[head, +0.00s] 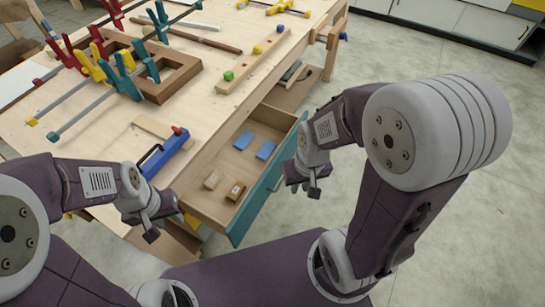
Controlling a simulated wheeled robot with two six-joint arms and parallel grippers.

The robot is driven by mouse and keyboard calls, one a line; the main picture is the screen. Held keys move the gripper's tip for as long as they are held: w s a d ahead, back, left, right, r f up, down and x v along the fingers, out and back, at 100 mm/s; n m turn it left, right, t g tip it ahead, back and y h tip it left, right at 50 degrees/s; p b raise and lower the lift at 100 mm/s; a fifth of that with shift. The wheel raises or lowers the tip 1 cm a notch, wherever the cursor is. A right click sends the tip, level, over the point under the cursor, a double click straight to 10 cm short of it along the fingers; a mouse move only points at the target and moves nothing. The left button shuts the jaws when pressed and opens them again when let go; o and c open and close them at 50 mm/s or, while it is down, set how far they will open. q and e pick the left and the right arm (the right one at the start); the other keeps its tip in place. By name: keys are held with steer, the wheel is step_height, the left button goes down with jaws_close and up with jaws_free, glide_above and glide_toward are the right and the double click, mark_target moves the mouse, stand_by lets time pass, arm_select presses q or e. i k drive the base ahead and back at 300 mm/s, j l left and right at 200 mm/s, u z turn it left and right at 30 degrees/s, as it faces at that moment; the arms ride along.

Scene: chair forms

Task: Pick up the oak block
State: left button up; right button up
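Two small wooden blocks lie in the open drawer (221,211): a paler block (212,180) and a browner block (236,191) with a dark mark on its top. I cannot tell for sure from the wood which one is oak. My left gripper (163,222) is left of the drawer, beside the bench front, its fingers apart and nothing seen between them. My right gripper (304,187) is to the right of the drawer's teal front, open and empty. Neither gripper touches a block.
Two blue blocks (266,149) lie farther back in the drawer. A blue tool with a red knob (165,151) sits at the bench edge above the drawer. The workbench (110,165) carries several clamps, a wooden frame (177,75) and a pale strip (152,127). Floor at right is clear.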

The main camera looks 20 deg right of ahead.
mark_target(237, 190)
steer(key=i+l+u, duration=0.15)
steer(key=l+u, duration=0.3)
steer(key=i+l+u, duration=0.1)
steer(key=l+u, duration=1.15)
steer(key=k+l+u, duration=0.1)
steer(key=l+u, duration=0.35)
steer(key=k+l+u, duration=0.15)
steer(key=u, duration=0.25)
steer(key=i+j, duration=0.1)
steer(key=j, duration=0.15)
steer(key=i+j, duration=0.15)
steer(key=j, duration=0.1)
